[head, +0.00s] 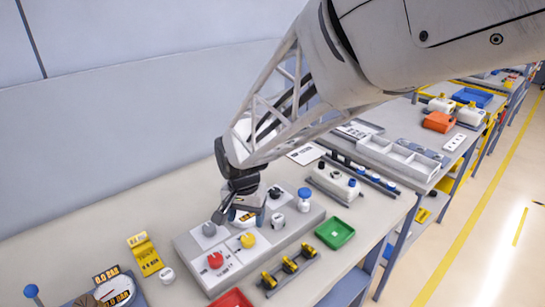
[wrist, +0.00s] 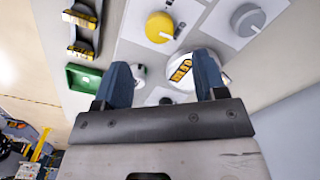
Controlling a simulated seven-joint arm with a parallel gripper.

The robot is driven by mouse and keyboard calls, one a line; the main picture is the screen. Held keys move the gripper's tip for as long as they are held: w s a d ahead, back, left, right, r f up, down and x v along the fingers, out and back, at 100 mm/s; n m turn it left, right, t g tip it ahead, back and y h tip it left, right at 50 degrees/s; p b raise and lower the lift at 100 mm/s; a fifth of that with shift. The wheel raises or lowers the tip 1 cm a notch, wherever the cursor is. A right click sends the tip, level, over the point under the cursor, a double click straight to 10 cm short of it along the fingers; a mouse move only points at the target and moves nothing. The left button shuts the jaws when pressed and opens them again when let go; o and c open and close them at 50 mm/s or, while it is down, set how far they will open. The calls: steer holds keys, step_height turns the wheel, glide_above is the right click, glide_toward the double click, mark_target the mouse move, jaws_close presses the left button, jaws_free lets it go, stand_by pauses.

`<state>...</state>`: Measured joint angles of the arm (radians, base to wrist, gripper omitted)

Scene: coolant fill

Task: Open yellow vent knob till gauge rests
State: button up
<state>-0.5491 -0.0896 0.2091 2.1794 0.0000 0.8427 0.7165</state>
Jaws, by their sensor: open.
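The yellow vent knob (head: 248,239) stands on a white plate on the grey panel (head: 186,244). In the wrist view the yellow knob (wrist: 160,27) shows beyond the fingertips, apart from them. My gripper (wrist: 163,75) is open and empty, pointing down over the panel. In the head view my gripper (head: 246,205) is behind the yellow knob, over a round dial with a yellow label (wrist: 181,70), which the fingers partly hide. A larger gauge (head: 114,291) stands at the lower left under a "0.0 BAR" sign; its reading is too small to tell surely.
A red knob (head: 215,259) and a grey knob (head: 209,229) are close to the yellow one. A blue-topped white part (head: 304,199) stands at the panel's right. A green tray (head: 335,233), yellow-black clips (head: 290,265) and a red tray (head: 231,301) lie in front.

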mark_target(248, 237)
steer(key=shift+f, duration=0.1)
steer(key=shift+f, duration=3.8)
steer(key=c, duration=0.9)
